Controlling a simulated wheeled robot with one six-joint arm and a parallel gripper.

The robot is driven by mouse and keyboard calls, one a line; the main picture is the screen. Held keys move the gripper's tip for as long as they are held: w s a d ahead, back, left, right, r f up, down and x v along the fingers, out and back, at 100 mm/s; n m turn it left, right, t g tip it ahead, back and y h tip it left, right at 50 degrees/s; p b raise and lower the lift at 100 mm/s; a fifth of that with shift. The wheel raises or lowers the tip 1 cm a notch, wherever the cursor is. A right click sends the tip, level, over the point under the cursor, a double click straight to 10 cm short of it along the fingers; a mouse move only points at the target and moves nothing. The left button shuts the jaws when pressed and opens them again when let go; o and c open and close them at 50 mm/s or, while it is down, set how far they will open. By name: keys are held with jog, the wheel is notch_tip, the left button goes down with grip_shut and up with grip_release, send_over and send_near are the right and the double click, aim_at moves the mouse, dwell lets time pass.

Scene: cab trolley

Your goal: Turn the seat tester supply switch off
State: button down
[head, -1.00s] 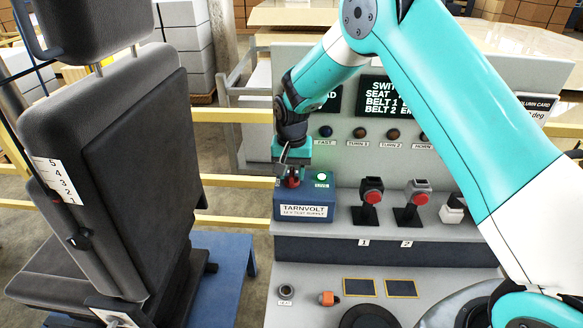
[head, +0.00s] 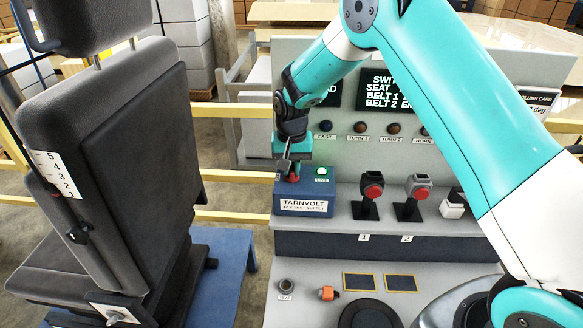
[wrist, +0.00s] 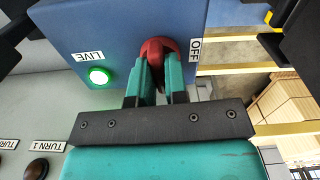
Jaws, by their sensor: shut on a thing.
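The seat tester supply is a blue box (head: 290,208) labelled TARNVOLT, standing at the left end of the grey bench. Its red switch (wrist: 153,47) shows in the wrist view between a lit green LIVE lamp (wrist: 98,76) and an OFF label. The lamp also glows in the head view (head: 321,171). My gripper (wrist: 160,75) is shut on the red switch, with its teal fingers on both sides of it. In the head view my gripper (head: 293,172) reaches down onto the box top and hides most of the switch.
Two red-buttoned buckle units (head: 372,192) (head: 418,189) stand right of the box. A panel with a display (head: 391,91) and several lamps rises behind. A dark seat (head: 110,150) stands at the left, and yellow rails (head: 232,217) run behind.

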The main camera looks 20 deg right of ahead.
aim_at(292, 167)
jog(key=n+b, duration=0.2)
jog(key=n, duration=0.2)
jog(key=n+b, duration=0.1)
jog(key=n, duration=0.3)
jog(key=shift+n, duration=0.3)
jog(key=n+b, duration=0.1)
jog(key=n, duration=0.3)
jog(key=shift+n+b, duration=0.6)
jog(key=shift+n, duration=1.5)
jog(key=shift+r, duration=0.1)
jog(key=c, duration=1.1)
grip_release()
jog(key=shift+c, duration=0.2)
notch_tip(292, 167, up, 17)
jog(key=b, duration=0.3)
jog(key=shift+r+b, duration=0.15)
jog(key=shift+b, duration=0.15)
